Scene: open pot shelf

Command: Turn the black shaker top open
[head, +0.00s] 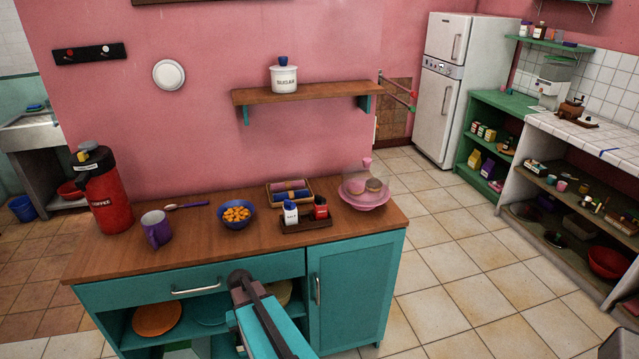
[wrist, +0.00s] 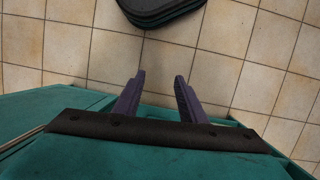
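Two small shakers stand side by side in a dark wooden caddy (head: 306,224) on the counter. One is a white shaker (head: 290,215) with a dark top, and the other is a red shaker (head: 321,210) whose top looks black. At this size I cannot tell whether either top is turned open or shut. My gripper (wrist: 160,78) shows in the wrist view with its two dark fingers apart and nothing between them. It points at floor tiles, away from the shakers. In the head view only my arm shows, in front of the cabinet; the fingers are hidden.
On the wooden counter (head: 200,250) are a red flask (head: 105,195), a purple mug (head: 157,230), a spoon (head: 187,205), a blue bowl (head: 237,216), a tray with rolled cloths (head: 289,190) and a pink dish (head: 366,198). A shelf (head: 310,92) with a sugar jar (head: 284,77) hangs above.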

